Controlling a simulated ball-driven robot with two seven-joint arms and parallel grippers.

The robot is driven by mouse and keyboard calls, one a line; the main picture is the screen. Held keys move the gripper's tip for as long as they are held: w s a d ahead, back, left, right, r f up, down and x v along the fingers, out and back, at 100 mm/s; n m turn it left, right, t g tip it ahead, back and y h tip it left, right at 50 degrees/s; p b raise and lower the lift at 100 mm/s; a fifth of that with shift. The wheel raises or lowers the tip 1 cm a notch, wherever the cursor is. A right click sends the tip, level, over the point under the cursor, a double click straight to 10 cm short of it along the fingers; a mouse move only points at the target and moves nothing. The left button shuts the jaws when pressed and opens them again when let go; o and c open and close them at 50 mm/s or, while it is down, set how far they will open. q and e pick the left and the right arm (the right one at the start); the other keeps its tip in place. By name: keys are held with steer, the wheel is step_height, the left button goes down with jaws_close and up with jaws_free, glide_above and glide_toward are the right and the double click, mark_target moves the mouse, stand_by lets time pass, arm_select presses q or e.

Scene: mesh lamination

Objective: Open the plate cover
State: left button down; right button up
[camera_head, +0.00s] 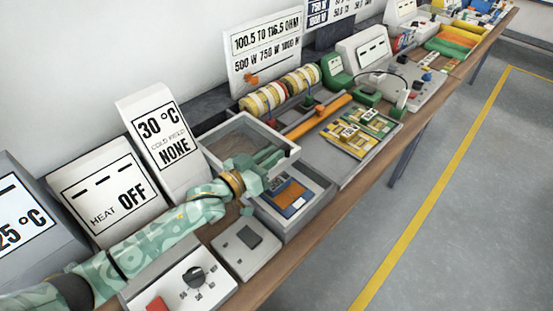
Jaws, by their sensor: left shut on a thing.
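The plate cover (283,139) is a light grey frame with a brownish inner face, standing over the back of a grey press box. It looks raised and tilted, apart from the box's front part. My left gripper (272,157) is shut on the cover at its front edge. The fingers hide part of that edge, so the exact grip point is unclear. Below it, the open box (290,226) holds an orange and blue layered piece (290,192). My right gripper is not in view.
A "30 °C NONE" sign (160,135) and a "HEAT OFF" panel (105,190) stand behind my arm. A dial box (180,285) and a small switch box (245,248) sit in front. A tray with yellow pieces (352,132) lies to the right. The floor aisle is clear.

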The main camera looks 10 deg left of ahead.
arm_select(q)
steer(key=c, duration=1.5)
jaws_free()
steer(key=shift+o, duration=0.5)
step_height(320, 180, up, 3)
steer(key=shift+f+p, duration=0.1)
steer(key=shift+p, duration=0.45)
steer(key=s+d+r+p, duration=0.2)
steer(key=s+r+p, duration=0.3)
steer(key=s+r, duration=0.5)
steer(key=shift+s+d, duration=0.4)
steer(key=shift+s, duration=1.45)
